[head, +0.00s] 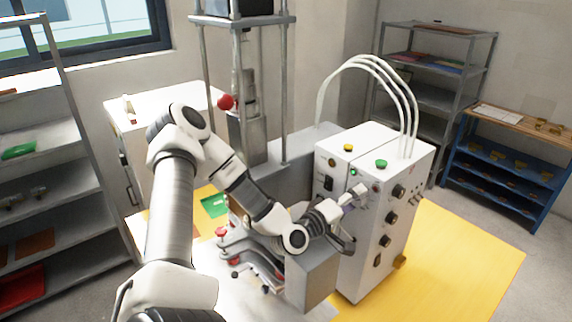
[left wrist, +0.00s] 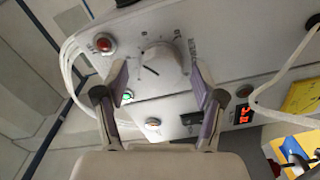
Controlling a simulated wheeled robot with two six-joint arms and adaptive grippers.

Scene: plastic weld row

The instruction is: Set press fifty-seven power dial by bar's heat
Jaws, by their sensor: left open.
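The white control cabinet (head: 400,165) stands right of the middle in the head view, with black knobs, a lit green lamp and coloured buttons. My left gripper (head: 356,198) is close to its upper front face. In the left wrist view, a round white dial (left wrist: 160,70) with a dark pointer line and scale marks lies between the fingertips of my left gripper (left wrist: 158,82). The fingers are open, one on each side of the dial; I cannot tell whether they touch it. A red lit display (left wrist: 243,114) sits at the right; its digits are hard to read. My right gripper is not in view.
A press frame (head: 285,85) with a red ball knob (head: 225,102) stands behind my left arm. White hoses (head: 385,75) arch over the cabinet. A yellow surface (head: 460,245) is clear at the right. Shelves stand at the left and back; a blue rack (head: 500,165) is far right.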

